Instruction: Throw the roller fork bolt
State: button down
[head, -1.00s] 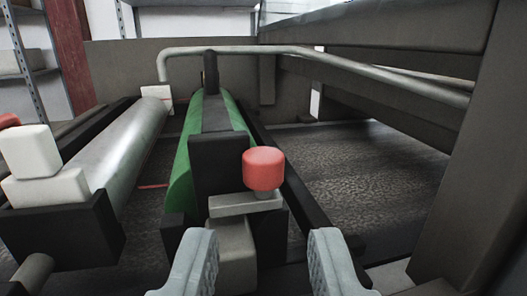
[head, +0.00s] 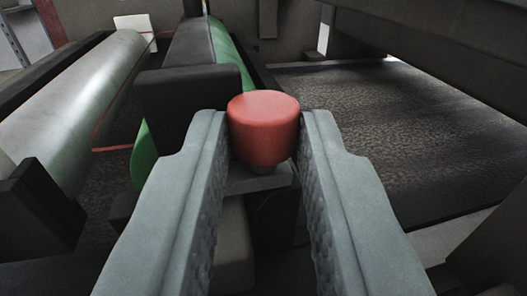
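The roller fork bolt shows as a red round knob (head: 264,128) on a grey bracket (head: 255,180) in front of the green roller (head: 228,55). It stands upright in the middle of the head view. My gripper (head: 263,130) has its two grey fingers on either side of the knob, with the fingertips level with it. The fingers are spread about the knob's width. They look close to or touching its sides, and I cannot tell if they press on it. The bolt's lower part is mostly hidden under the knob.
A pale metal roller (head: 80,105) lies to the left in a black frame. A dark textured belt (head: 400,130) spreads out to the right. A dark beam (head: 450,60) hangs over the belt at the upper right. A black block (head: 185,100) stands just left of the knob.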

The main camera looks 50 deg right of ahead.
jog(key=shift+s+d, duration=0.6)
jog(key=shift+d, duration=0.3)
jog(key=shift+s+d, duration=0.6)
jog(key=shift+d, duration=0.25)
jog(key=c, duration=1.5)
grip_release()
jog(key=shift+s+d, duration=0.1)
jog(key=shift+d, duration=0.05)
jog(key=v, duration=1.7)
jog(key=shift+s, duration=0.2)
jog(key=shift+r, duration=0.1)
